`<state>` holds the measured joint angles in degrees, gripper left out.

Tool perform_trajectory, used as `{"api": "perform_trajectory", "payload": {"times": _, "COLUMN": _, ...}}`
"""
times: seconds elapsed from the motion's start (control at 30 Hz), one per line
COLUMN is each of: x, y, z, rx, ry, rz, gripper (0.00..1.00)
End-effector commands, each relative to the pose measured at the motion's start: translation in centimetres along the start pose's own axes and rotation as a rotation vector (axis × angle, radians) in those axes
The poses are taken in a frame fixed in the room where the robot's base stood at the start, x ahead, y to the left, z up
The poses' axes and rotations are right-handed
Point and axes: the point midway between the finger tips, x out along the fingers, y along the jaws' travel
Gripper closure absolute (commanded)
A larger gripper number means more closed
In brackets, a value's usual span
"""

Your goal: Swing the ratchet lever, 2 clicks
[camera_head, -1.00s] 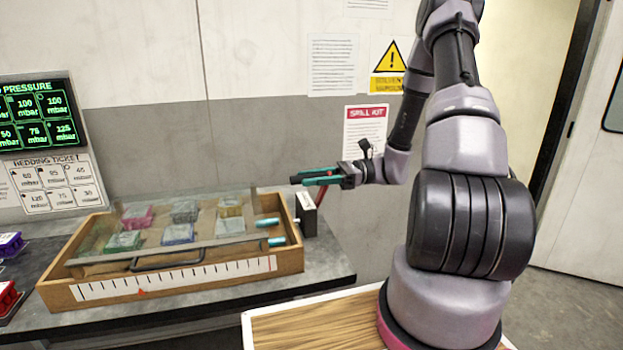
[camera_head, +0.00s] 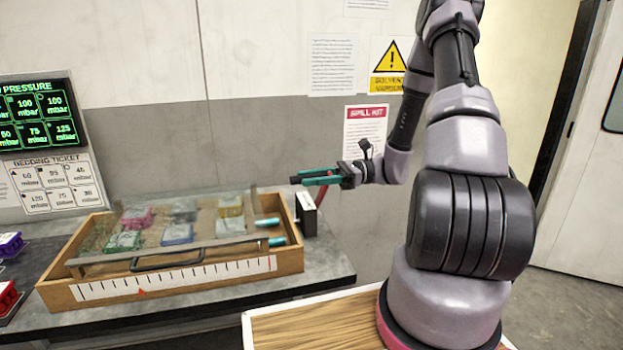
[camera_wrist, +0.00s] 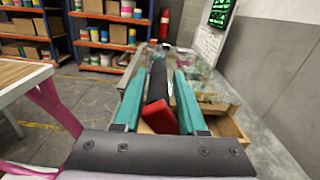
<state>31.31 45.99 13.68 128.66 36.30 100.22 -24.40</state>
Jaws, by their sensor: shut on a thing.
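The ratchet lever (camera_wrist: 157,110), a dark bar with a red part at its near end, lies between the teal fingers of my gripper (camera_wrist: 159,90) in the wrist view. In the head view my gripper (camera_head: 318,177) is shut on the lever's upper end, beside the right end of the wooden tray. The lever's red arm (camera_head: 321,196) shows just below the fingers. A small black and white ratchet box (camera_head: 307,213) stands at the tray's right wall, below the lever. The wooden tray (camera_head: 180,284) has a scale strip with tick marks and a red pointer along its front.
Several coloured blocks (camera_head: 178,234) sit in the tray under a clear cover with a dark handle (camera_head: 167,262). Two teal cylinders (camera_head: 277,241) are at its right end. The grey bench (camera_head: 325,268) ends right of the tray. Storage shelves (camera_wrist: 103,50) stand far off.

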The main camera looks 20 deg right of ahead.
Motion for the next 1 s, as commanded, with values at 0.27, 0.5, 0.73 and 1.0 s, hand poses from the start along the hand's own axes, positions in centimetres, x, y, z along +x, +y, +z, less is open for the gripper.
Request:
{"api": "perform_trajectory", "payload": {"times": 0.27, "x": -0.06, "y": 0.01, "z": -0.04, "rx": 0.002, "ry": 0.001, "rz": -0.001, "gripper": 1.0}}
{"api": "perform_trajectory", "payload": {"times": 0.5, "x": -0.07, "y": -0.01, "z": -0.03, "rx": 0.004, "ry": 0.001, "rz": -0.001, "gripper": 1.0}}
{"api": "perform_trajectory", "payload": {"times": 0.73, "x": -0.07, "y": -0.12, "z": 0.03, "rx": 0.009, "ry": 0.001, "rz": -0.001, "gripper": 1.0}}
{"api": "perform_trajectory", "payload": {"times": 1.0, "x": -0.09, "y": -0.48, "z": 0.26, "rx": 0.029, "ry": 0.001, "rz": -0.002, "gripper": 1.0}}
